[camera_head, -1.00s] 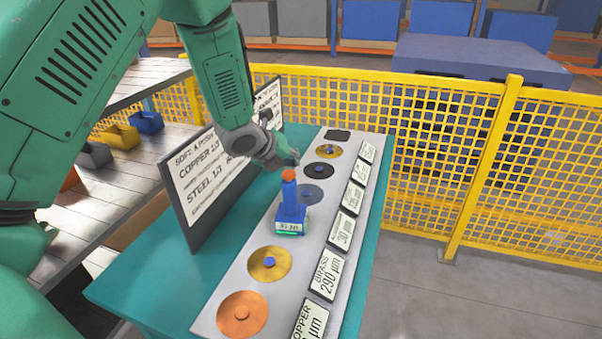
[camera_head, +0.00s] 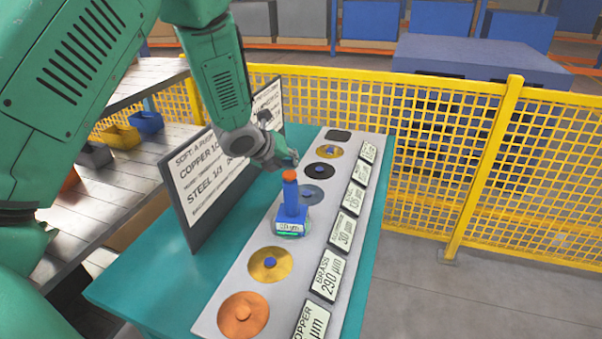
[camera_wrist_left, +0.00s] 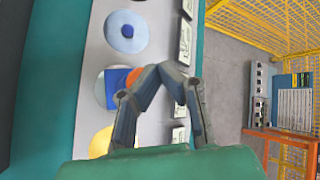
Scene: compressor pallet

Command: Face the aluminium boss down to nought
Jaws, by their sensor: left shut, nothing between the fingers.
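A blue upright tool (camera_head: 292,208) with an orange cap (camera_head: 290,175) stands on a pad in the row on the grey plate (camera_head: 225,290). Its base hides most of that pad, so I cannot tell whether it is aluminium. The tool's small readout (camera_head: 291,228) seems to show about 30 µm. In the left wrist view the tool (camera_wrist_left: 118,78) shows from above, partly behind a finger. My left gripper (camera_head: 292,158) is shut and empty, just above and behind the orange cap; I cannot tell whether it touches. It also shows in the left wrist view (camera_wrist_left: 168,68). My right gripper is not visible.
Copper (camera_head: 243,315) and brass (camera_head: 270,264) discs lie in front of the tool; a grey-blue disc (camera_head: 311,193) and others lie behind. Labels (camera_head: 342,232) line the plate's right edge. A sign board (camera_head: 205,180) stands left. A yellow fence (camera_head: 480,180) runs behind and right.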

